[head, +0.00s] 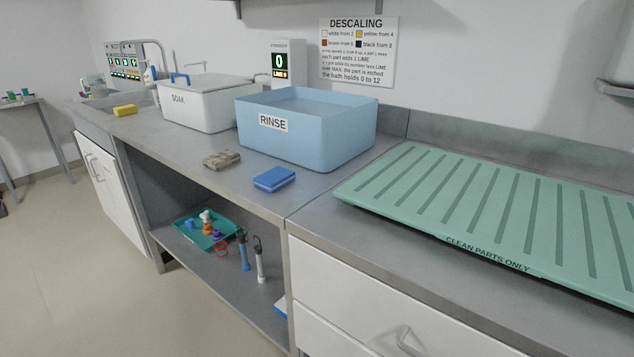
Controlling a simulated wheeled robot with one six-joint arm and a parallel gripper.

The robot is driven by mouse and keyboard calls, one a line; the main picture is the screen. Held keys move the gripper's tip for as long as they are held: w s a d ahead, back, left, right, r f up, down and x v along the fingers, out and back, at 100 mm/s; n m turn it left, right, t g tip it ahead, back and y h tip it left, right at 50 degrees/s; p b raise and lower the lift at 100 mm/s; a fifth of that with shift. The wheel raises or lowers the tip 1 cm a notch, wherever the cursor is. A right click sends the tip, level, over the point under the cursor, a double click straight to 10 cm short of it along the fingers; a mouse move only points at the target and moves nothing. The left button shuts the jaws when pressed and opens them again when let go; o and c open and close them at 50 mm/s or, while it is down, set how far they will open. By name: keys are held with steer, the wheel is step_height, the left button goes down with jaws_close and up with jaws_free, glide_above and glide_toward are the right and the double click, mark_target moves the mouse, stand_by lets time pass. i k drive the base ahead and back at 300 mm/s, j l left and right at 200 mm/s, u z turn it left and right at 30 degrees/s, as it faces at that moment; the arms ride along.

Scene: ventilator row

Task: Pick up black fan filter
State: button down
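I cannot make out a black fan filter in the head view. A teal tray (190,236) on the open shelf under the counter holds several small parts in white, orange, purple and blue; they are too small to identify. A red ring (221,249) lies at the tray's near right side. My gripper is not in view.
The counter carries a white SOAK bin (208,118), a blue RINSE tub (340,135), a grey-brown cloth-like item (222,159), a blue block (274,179), a yellow sponge (124,110) and a green CLEAN PARTS ONLY mat (440,226). The floor (80,270) at left is clear.

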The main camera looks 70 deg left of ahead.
mark_target(215, 161)
steer(key=u, duration=2.5)
